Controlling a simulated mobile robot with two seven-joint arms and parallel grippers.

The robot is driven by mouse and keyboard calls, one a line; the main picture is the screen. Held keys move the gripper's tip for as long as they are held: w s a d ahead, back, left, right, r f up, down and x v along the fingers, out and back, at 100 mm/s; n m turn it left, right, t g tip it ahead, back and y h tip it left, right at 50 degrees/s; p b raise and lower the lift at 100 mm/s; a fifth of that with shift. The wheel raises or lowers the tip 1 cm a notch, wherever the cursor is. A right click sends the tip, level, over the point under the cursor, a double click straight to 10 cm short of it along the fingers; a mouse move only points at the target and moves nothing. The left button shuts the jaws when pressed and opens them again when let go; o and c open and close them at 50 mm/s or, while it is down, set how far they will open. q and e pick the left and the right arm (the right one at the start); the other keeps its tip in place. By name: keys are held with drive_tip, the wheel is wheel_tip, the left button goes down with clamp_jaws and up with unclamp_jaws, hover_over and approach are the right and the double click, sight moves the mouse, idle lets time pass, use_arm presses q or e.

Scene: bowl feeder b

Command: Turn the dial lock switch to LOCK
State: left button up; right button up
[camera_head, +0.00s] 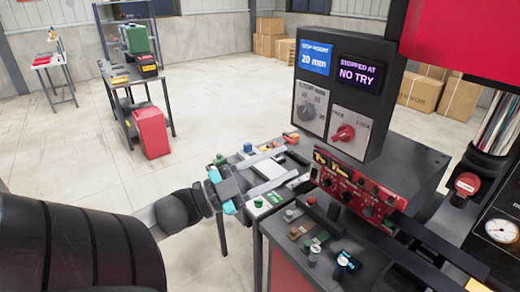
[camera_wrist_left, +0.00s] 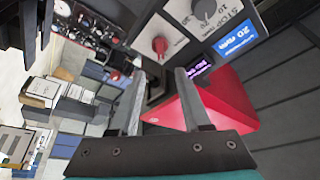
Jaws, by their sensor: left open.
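The dial lock switch is a red knob (camera_head: 344,133) on a pale plate low on the right of a dark control box (camera_head: 318,88). The plate has one label at its upper left and LOCK at its upper right. I cannot tell which label the knob points to. The knob also shows in the left wrist view (camera_wrist_left: 160,45), beyond the fingertips and apart from them. My left gripper (camera_head: 291,162) is open and empty, below and left of the knob in the head view. Its two fingers show in the left wrist view (camera_wrist_left: 159,73). My right gripper is not in view.
A grey dial (camera_head: 308,112) sits left of the knob, below a blue 20 mm display (camera_head: 315,57) and a purple NO TRY display (camera_head: 359,75). A red control panel (camera_head: 352,190) stands below the box. A cluttered bench lies beneath. The floor at left is mostly open.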

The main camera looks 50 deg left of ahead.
use_arm(q)
drive_tip(key=shift+v, duration=1.8)
drive_tip(key=a+f+n+g+y+b, duration=0.1)
drive_tip(key=a+f+n+y+b, duration=0.25)
drive_tip(key=f, duration=0.85)
drive_tip(key=a+f+n+g+y+b, duration=0.15)
drive_tip(key=a+f+n+y, duration=0.3)
drive_tip(key=f, duration=0.65)
drive_tip(key=s+f+n+g+y+b, duration=0.2)
drive_tip(key=s+f+n+g+b, duration=0.15)
drive_tip(key=f, duration=1.55)
drive_tip(key=s+d+f+g+h+b, duration=0.1)
drive_tip(key=s+d+f+g+b, duration=0.3)
drive_tip(key=f, duration=0.6)
drive_tip(key=s+d+f+g+b, duration=0.1)
drive_tip(key=s+d+f+g, duration=0.1)
drive_tip(key=s+d+f, duration=0.65)
drive_tip(key=s+d+f+g+h+b, duration=0.1)
drive_tip(key=s+d+f+g+b, duration=0.2)
drive_tip(key=f, duration=0.9)
drive_tip(key=s+d+f+g+b, duration=0.2)
drive_tip(key=s+d+f+g, duration=0.1)
drive_tip(key=s+d+f, duration=0.3)
drive_tip(key=shift+s+d+f+g, duration=0.25)
drive_tip(key=shift+s+d+g, duration=0.2)
drive_tip(key=shift+s, duration=0.45)
